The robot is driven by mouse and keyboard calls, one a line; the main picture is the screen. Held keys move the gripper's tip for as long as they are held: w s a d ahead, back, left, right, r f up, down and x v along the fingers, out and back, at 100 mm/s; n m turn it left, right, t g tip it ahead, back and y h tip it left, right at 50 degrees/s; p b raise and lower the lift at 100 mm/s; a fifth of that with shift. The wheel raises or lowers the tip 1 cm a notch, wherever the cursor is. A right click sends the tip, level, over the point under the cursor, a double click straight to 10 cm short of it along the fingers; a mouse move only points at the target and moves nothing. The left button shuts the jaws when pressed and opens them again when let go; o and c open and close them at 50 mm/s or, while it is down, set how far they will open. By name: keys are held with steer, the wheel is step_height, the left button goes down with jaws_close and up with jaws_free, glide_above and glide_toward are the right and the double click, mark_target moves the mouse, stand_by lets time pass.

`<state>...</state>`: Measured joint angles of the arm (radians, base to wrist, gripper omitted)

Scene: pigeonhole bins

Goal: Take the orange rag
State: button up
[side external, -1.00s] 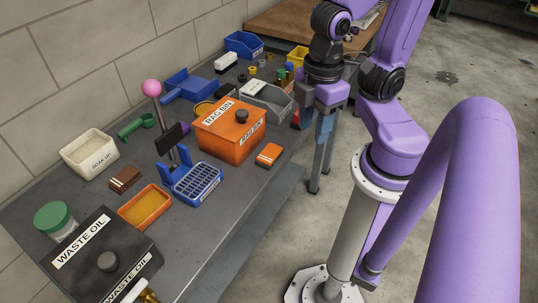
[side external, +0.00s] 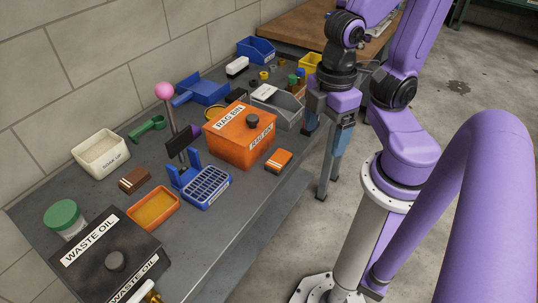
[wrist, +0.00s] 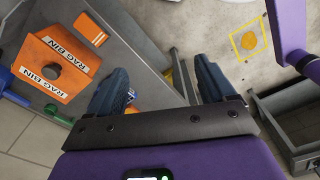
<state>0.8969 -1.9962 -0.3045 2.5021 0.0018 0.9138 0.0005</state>
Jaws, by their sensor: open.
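The orange rag (side external: 279,160) is a folded orange pad with a pale stripe. It lies flat on the grey bench near its front edge, just right of the orange rag bin (side external: 237,150). In the wrist view the rag (wrist: 90,29) is at the upper left, beside the rag bin (wrist: 45,75). My gripper (side external: 323,135) is beyond the rag, to its upper right, near the bench's front edge. In the wrist view my gripper (wrist: 160,72) has its blue-grey fingers wide apart with nothing held between them. The rag is outside the fingers, up and to the left.
The lidded rag bin has a dark knob. A grey open bin (side external: 289,116) stands behind it, near my gripper. A blue rack (side external: 208,188) and an orange tray (side external: 153,209) are to the left. The bench strip in front of the rack is clear.

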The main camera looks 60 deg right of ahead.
steer(key=shift+w, duration=0.1)
steer(key=w+a+f+n+h, duration=0.2)
steer(key=w+a+f+h, duration=0.45)
steer(key=w, duration=0.35)
steer(key=n+h, duration=0.3)
steer(key=h, duration=0.4)
glide_toward(276, 162)
steer(key=x, duration=1)
steer(key=c, duration=1)
